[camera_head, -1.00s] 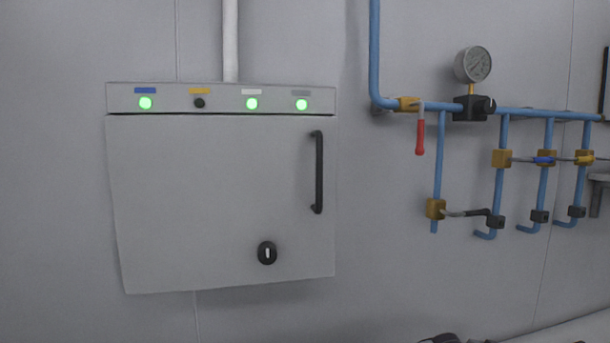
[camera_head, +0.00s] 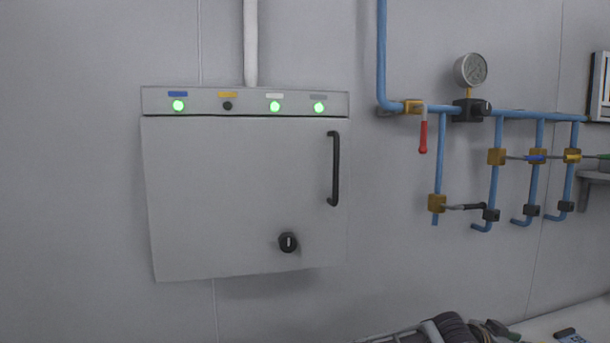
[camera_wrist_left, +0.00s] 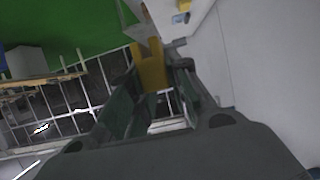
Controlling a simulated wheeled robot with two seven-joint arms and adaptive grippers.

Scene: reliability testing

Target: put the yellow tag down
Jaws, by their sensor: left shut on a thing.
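The yellow tag (camera_wrist_left: 151,73) is between the fingers of my left gripper (camera_wrist_left: 158,57) in the left wrist view. The gripper is shut on it, and the tag's lower part is partly hidden by the dark fingers. A wire-grid frame lies beneath and to the left of the gripper; I cannot tell whether the tag touches it. Neither the tag nor a clearly recognisable gripper shows in the head view. My right gripper is in neither view.
The wire grid (camera_wrist_left: 70,122) borders a green surface (camera_wrist_left: 65,25). A grey wall cabinet (camera_head: 225,200) with lit green lamps hangs ahead. Blue pipes (camera_head: 383,55) with valves and a gauge (camera_head: 470,69) run right of it. A pale tabletop (camera_head: 590,318) carries several dark items (camera_head: 455,332).

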